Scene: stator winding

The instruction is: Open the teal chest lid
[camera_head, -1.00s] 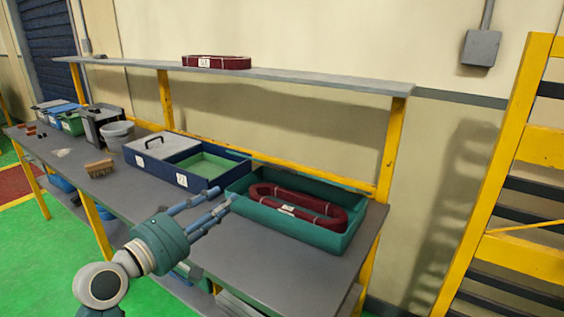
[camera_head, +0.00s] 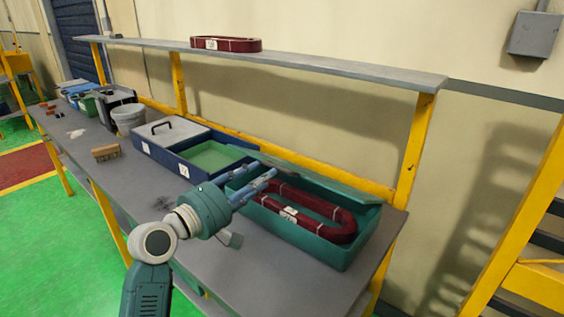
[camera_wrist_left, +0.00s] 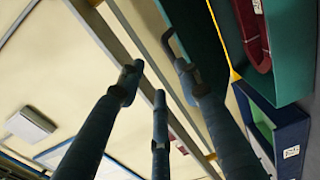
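The teal chest (camera_head: 300,234) stands on the right end of the grey workbench, with a dark red labelled coil (camera_head: 335,226) inside. Its top is uncovered. A teal panel, which looks like the lid (camera_head: 330,186), slopes along the chest's back side, seen nearly edge-on. In the left wrist view a teal surface (camera_wrist_left: 198,40) with a dark hooked handle (camera_wrist_left: 168,42) shows beyond the fingers. My left gripper (camera_head: 262,176) is over the chest's left end, fingers apart and nothing between them. I cannot tell whether a finger touches the lid. My right gripper is not in view.
A blue box (camera_head: 172,172) with a green compartment and a grey handled lid stands left of the chest. A bucket (camera_head: 129,119) and brush (camera_head: 106,152) lie farther left. A shelf (camera_head: 330,75) with another red coil (camera_head: 226,44) runs above.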

